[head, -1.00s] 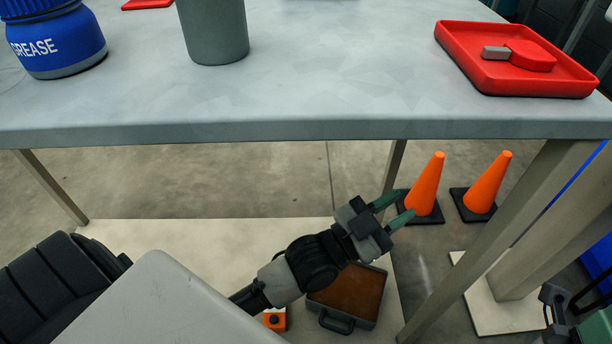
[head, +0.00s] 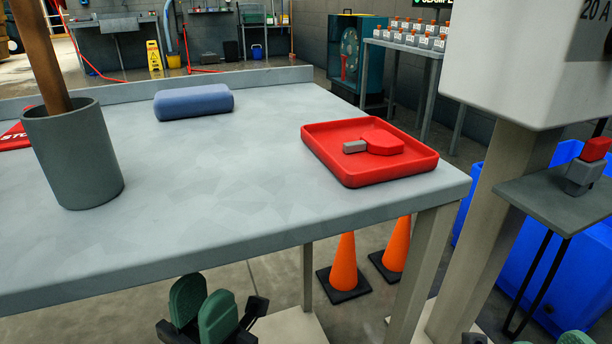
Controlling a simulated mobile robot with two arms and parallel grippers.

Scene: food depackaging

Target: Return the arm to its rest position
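My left gripper (head: 203,309) shows at the bottom of the head view, in front of and below the table's front edge. Its two green fingertips stand apart with a gap and nothing between them. The rest of the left arm is mostly out of view. A small green piece of my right gripper (head: 575,339) shows at the bottom right edge; the rest is cut off, so its opening cannot be seen.
The grey table (head: 230,180) carries a grey cup (head: 75,160) with a brown stick, a blue block (head: 194,102), and a red tray (head: 335,168) holding a red and grey item (head: 383,143). Orange cones (head: 345,265) stand under the table's right end. A small grey shelf (head: 550,200) is at right.

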